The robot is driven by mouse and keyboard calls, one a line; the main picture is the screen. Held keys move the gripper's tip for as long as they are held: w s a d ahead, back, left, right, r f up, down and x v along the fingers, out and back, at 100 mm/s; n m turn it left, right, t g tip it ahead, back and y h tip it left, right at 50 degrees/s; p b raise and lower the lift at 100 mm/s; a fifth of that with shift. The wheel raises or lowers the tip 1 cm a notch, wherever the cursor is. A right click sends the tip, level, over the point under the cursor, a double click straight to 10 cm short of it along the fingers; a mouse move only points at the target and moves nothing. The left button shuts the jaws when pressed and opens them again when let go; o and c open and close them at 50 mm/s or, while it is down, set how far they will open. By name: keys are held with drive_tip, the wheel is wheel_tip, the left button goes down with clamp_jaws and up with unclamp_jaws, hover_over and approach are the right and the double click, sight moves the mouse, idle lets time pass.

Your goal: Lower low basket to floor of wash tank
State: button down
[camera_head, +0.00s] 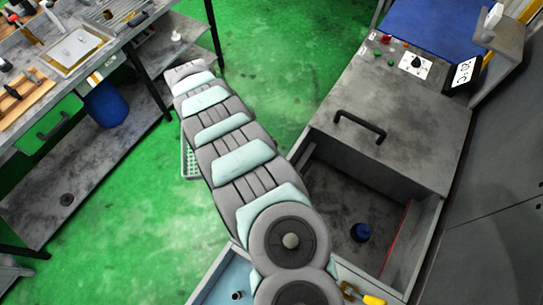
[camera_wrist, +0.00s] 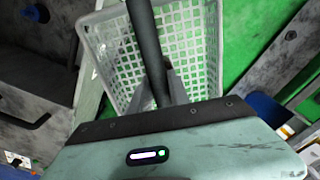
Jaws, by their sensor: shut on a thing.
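A white mesh basket (camera_wrist: 190,40) hangs from my gripper (camera_wrist: 163,92) in the wrist view. The gripper is shut on the basket's dark bar handle (camera_wrist: 143,30), which crosses above the mesh. In the head view only a strip of the basket (camera_head: 189,160) shows at the left edge of my arm; my arm hides the rest of it and the gripper. The basket appears above the green floor, left of the wash tank. The grey wash tank (camera_head: 330,190) is open at its near part, and a small blue object (camera_head: 361,232) stands on its floor.
A grey lid with a black handle (camera_head: 360,126) covers the tank's far part. A control panel (camera_head: 415,64) stands behind it. A workbench (camera_head: 140,30) with tools is at the left, with a blue bin (camera_head: 105,104) below. Green floor (camera_head: 270,50) lies between bench and tank.

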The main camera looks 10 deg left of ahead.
drive_tip(key=w+d+f+m+p, duration=0.1)
drive_tip(key=d+f+m, duration=0.25)
drive_tip(key=d, duration=1.35)
drive_tip(key=w+d+f+m, duration=0.1)
drive_tip(key=d+f+m, duration=0.25)
drive_tip(key=d, duration=1.35)
drive_tip(key=s+d+f+m, duration=0.1)
drive_tip(key=s+d+f, duration=0.1)
drive_tip(key=d, duration=0.4)
drive_tip(key=s+d+f, duration=0.2)
drive_tip(key=s+d, duration=0.1)
drive_tip(key=d, duration=0.3)
wheel_tip(320, 180, down, 39)
drive_tip(key=b, duration=3)
drive_tip(key=shift+w+d+r, duration=0.15)
drive_tip(key=shift+w+r, duration=0.05)
drive_tip(key=shift+f+b, duration=0.6)
drive_tip(key=shift+b, duration=0.05)
drive_tip(key=c, duration=1.1)
unclamp_jaws()
drive_tip(key=shift+c, duration=0.2)
drive_tip(key=shift+r, duration=0.1)
wheel_tip(320, 180, up, 11)
drive_tip(key=p, duration=0.3)
